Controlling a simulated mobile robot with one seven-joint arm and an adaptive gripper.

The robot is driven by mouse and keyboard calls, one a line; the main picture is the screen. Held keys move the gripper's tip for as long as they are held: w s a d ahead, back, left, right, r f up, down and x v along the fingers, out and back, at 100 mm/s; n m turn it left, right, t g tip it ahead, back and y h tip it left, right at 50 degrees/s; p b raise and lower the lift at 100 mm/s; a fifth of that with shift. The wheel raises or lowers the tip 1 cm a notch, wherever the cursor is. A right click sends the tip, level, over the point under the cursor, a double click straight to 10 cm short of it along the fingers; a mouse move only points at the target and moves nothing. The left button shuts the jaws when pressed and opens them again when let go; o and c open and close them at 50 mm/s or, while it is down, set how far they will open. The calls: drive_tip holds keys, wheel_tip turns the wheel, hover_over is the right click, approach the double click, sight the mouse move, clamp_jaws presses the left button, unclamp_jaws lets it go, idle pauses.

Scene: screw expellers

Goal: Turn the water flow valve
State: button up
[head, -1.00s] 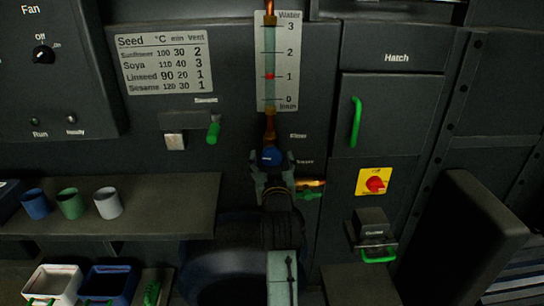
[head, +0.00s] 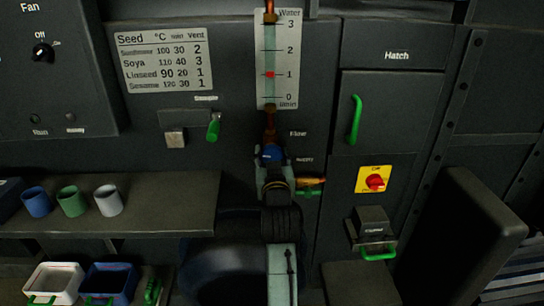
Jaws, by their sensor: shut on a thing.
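The water flow valve has a blue knob (head: 271,154) below the copper pipe of the water gauge (head: 279,62). My gripper (head: 272,163) comes from below and is shut on the blue knob, with its fingers around the knob's sides. The fingers and wrist hide the lower part of the knob. The gauge is a clear tube on a white scale from 0 to 3, and its red marker (head: 270,75) stands at about 1.
A valve with a green handle (head: 309,193) sits close to the right of my gripper. A hatch with a green handle (head: 356,120) and a red switch (head: 375,182) are further right. Cups (head: 108,200) stand on a shelf at the left.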

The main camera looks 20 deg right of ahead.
drive_tip(key=shift+c, duration=1)
drive_tip(key=shift+a+r+m+p, duration=0.15)
drive_tip(key=shift+m+p, duration=0.6)
drive_tip(key=shift+m, duration=0.25)
drive_tip(key=shift+m+p, duration=0.35)
drive_tip(key=shift+m, duration=0.75)
drive_tip(key=o, duration=1.2)
drive_tip(key=shift+c, duration=0.2)
drive_tip(key=v, duration=0.7)
drive_tip(key=shift+s, duration=0.2)
